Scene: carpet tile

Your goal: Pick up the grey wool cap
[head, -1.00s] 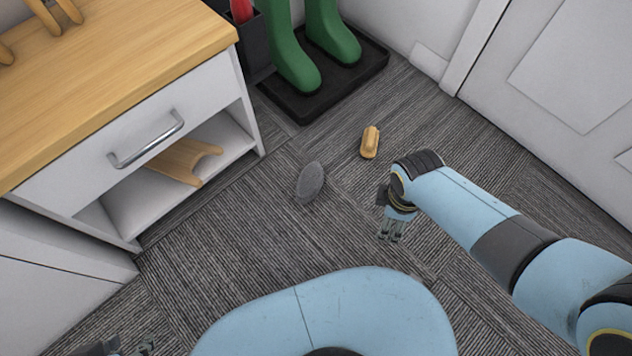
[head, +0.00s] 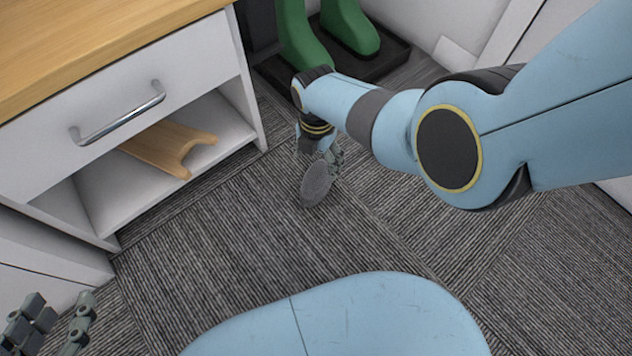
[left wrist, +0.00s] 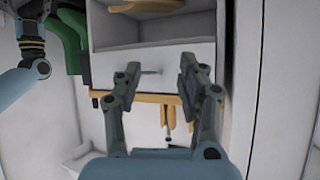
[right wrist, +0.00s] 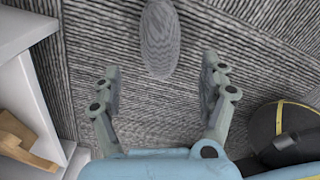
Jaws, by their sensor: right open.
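The grey wool cap (head: 317,184) lies on the carpet in front of the open shelf, a small dark grey oval. My right gripper (head: 333,158) is just behind it in the head view, partly overlapped by the cap's upper edge. In the right wrist view the cap (right wrist: 160,40) is ahead of the open, empty fingers (right wrist: 160,85), roughly centred between them but beyond their tips. My left gripper (head: 62,322) is open and empty at the lower left of the head view. Its spread fingers (left wrist: 157,80) show in the left wrist view, with no cap between them.
A white cabinet with a wooden top (head: 70,45) and a metal handle (head: 118,113) stands at left. A wooden boot jack (head: 170,147) lies in its open shelf. Green boots (head: 348,28) stand on a black tray (head: 395,52) at the back.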

